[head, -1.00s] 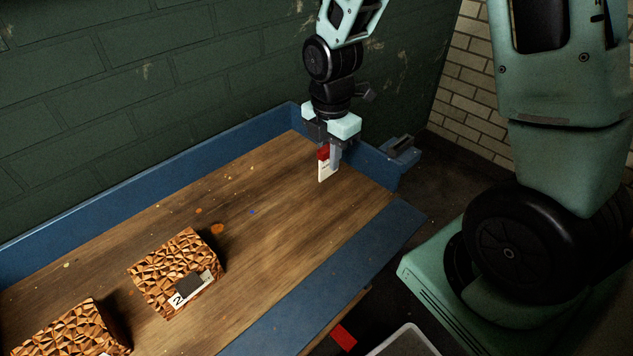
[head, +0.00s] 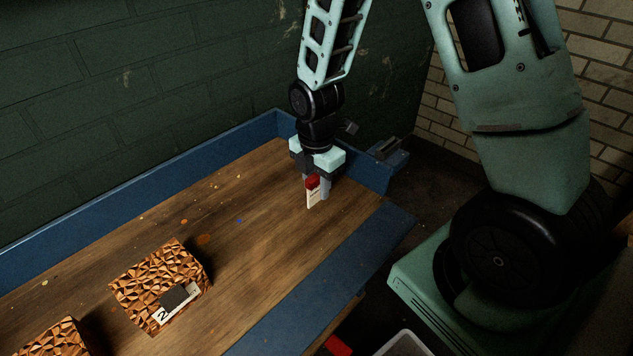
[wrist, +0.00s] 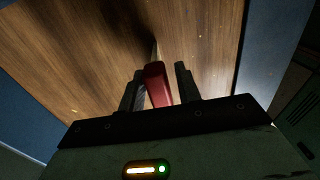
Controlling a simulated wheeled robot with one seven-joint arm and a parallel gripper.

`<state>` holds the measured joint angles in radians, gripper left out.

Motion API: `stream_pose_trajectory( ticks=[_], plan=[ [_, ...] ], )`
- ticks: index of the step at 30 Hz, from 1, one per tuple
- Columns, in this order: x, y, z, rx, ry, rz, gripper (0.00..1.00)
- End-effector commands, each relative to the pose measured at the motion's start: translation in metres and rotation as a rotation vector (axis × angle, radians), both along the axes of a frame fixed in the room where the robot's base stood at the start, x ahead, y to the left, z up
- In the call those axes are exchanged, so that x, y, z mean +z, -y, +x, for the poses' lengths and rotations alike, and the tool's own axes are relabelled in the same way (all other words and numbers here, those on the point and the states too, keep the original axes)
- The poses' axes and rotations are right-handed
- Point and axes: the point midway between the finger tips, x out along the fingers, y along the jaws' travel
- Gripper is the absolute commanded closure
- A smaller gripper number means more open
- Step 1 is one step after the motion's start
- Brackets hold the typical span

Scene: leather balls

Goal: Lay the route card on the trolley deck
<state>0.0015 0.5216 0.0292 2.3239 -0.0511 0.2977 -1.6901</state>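The deck also shows there (wrist: 85,55).
Blue walls (head: 130,200) edge the deck. A faceted brown block (head: 145,277) with a label marked 2 stands on it, and another block (head: 48,340) is at the lower left. A grey bin (head: 405,345) and a red item (head: 338,346) lie below the front edge. The middle deck is clear.

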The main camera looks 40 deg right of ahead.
Motion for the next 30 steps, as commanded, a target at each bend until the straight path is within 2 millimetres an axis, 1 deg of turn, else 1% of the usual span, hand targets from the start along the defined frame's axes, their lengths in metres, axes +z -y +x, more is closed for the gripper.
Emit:
stream_pose_trajectory(
  ticks=[8,11,13,17,24,27,30],
  plan=[
    [0.001,0.000,0.000,0.000,0.000,0.000,0.61],
    [0.006,0.000,0.000,0.000,0.002,0.000,0.61],
    [0.013,0.000,0.001,0.000,0.003,0.001,0.61],
    [0.037,0.000,0.001,0.001,0.005,0.000,0.61],
    [0.089,0.000,0.001,0.000,0.006,0.000,0.61],
    [0.105,0.000,0.001,-0.001,0.004,0.000,0.61],
    [0.116,0.000,0.001,0.000,0.003,0.000,0.61]
  ],
)
